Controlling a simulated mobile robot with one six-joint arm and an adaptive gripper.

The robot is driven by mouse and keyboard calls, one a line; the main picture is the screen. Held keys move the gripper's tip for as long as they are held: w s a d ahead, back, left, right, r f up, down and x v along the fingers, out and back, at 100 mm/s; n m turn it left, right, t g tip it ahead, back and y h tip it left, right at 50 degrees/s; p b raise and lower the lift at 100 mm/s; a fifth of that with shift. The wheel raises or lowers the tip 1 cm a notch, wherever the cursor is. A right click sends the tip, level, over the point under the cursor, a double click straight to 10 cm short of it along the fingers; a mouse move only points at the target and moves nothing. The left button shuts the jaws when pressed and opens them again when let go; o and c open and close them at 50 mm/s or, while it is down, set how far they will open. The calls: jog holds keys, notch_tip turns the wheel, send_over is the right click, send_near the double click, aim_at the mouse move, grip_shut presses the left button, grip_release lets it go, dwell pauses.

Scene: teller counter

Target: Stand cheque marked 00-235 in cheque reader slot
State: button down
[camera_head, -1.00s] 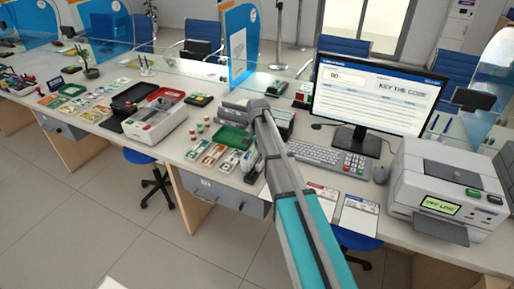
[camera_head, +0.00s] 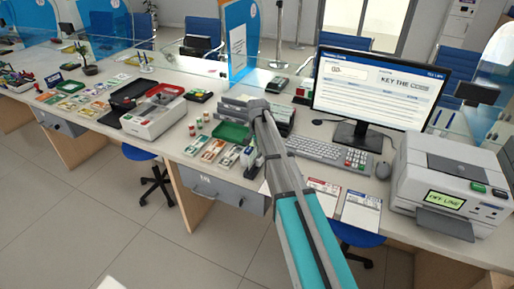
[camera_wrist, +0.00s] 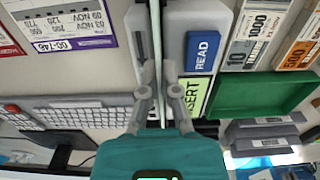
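In the wrist view my gripper (camera_wrist: 158,72) points down with its two fingers close together on a thin sheet, the cheque (camera_wrist: 158,35), seen edge-on as a pale upright strip. Its printed number cannot be read. Directly below is the cheque reader (camera_wrist: 176,40), a grey box with a blue READ button (camera_wrist: 203,50) and a green display (camera_wrist: 197,92) showing INSERT. The cheque lines up with the reader's dark slot region; whether its lower edge is inside the slot is hidden. In the head view my arm covers most of the reader and gripper.
A green tray (camera_head: 234,132) and banknote stacks (camera_head: 213,150) lie left of the reader. A keyboard (camera_head: 330,156), monitor (camera_head: 380,90) and printed sheets (camera_head: 361,210) are to the right. A large grey machine (camera_head: 450,170) stands at far right. A cash drawer unit (camera_head: 155,117) is further left.

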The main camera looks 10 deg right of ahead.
dwell(0.3)
jog(key=c, duration=0.7)
grip_release()
jog(key=shift+r, duration=0.1)
jog(key=shift+r+p, duration=3.4)
jog(key=shift+p, duration=0.15)
jog(key=shift+s, duration=0.1)
jog(key=s+n, duration=0.2)
jog(key=s, duration=0.7)
jog(key=s+n, duration=0.2)
jog(key=s, duration=0.8)
jog(key=s+n, duration=0.3)
jog(key=s, duration=0.7)
jog(key=shift+a, duration=0.1)
